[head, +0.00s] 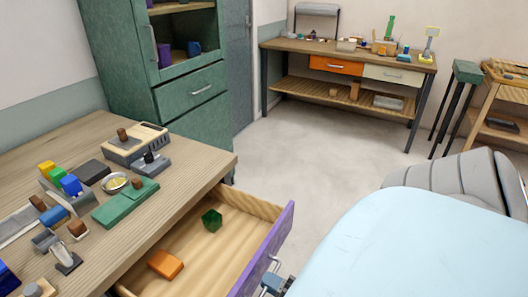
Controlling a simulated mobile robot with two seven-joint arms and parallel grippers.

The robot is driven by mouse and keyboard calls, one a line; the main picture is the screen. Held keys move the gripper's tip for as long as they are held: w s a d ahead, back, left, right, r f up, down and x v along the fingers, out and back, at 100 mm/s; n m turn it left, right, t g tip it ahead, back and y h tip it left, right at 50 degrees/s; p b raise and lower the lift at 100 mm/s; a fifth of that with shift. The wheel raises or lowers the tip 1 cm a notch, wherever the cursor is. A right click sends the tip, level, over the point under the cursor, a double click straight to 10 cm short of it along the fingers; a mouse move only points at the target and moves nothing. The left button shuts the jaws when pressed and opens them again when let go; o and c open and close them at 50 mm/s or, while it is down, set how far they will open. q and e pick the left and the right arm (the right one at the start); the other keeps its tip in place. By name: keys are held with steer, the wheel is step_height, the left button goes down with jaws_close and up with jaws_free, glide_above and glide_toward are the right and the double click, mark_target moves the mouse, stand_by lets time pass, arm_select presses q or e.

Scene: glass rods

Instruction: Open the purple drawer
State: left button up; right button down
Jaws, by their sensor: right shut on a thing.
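The purple drawer (262,251) stands pulled out from the wooden workbench (190,185), its purple front well clear of the bench edge. Its inside is in plain view, with a dark green block (212,220) and an orange block (165,264) lying on the drawer floor. My right gripper (272,281) is at the outer face of the purple front, at the bottom of the head view, shut on the drawer handle (270,263). Most of this gripper is cut off by the frame edge. My left gripper is not in view.
The bench top holds a green case (125,203), a small bowl (115,182), a grey device (135,143) and several coloured blocks. A green cabinet (190,110) stands behind it. Another bench (345,55) is at the back. The floor (300,150) between is clear.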

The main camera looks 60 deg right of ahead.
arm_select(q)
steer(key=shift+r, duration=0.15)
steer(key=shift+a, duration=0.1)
arm_select(e)
steer(key=c, duration=1.2)
jaws_free()
arm_select(q)
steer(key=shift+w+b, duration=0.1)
steer(key=shift+b, duration=0.2)
arm_select(e)
steer(key=v, duration=1.4)
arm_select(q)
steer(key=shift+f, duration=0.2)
arm_select(e)
steer(key=shift+w, duration=0.1)
